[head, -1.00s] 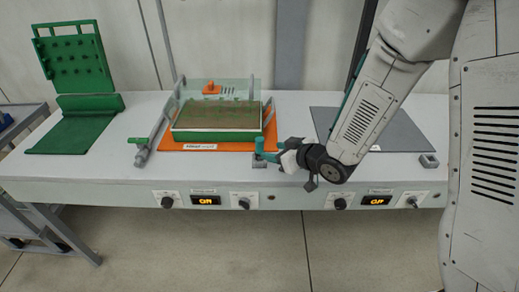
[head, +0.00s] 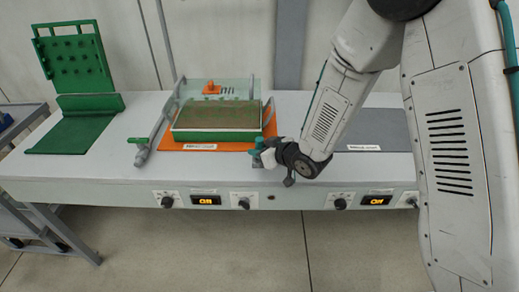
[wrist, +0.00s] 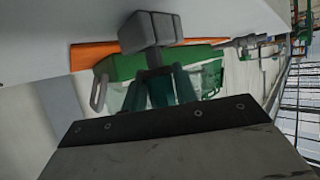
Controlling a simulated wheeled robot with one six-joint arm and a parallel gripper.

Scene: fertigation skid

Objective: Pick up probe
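My gripper (head: 259,153) has teal fingers and is low over the bench's front edge, just right of the orange mat. In the wrist view, its teal fingers (wrist: 160,92) reach toward a small grey block (wrist: 146,30) with a narrow dark neck, close to the fingertips. Whether the fingers touch or surround the neck cannot be told, nor whether they are open or shut. No probe can be clearly made out; the block may hold it or be part of it. In the head view my gripper mostly covers that spot.
An orange mat (head: 172,144) carries a green-framed tray (head: 217,136) just left of my gripper. A green-handled grey fitting (head: 141,150) stands farther left. A green stand (head: 70,134) is at the far left. A grey mat (head: 375,130) lies right, partly behind my arm.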

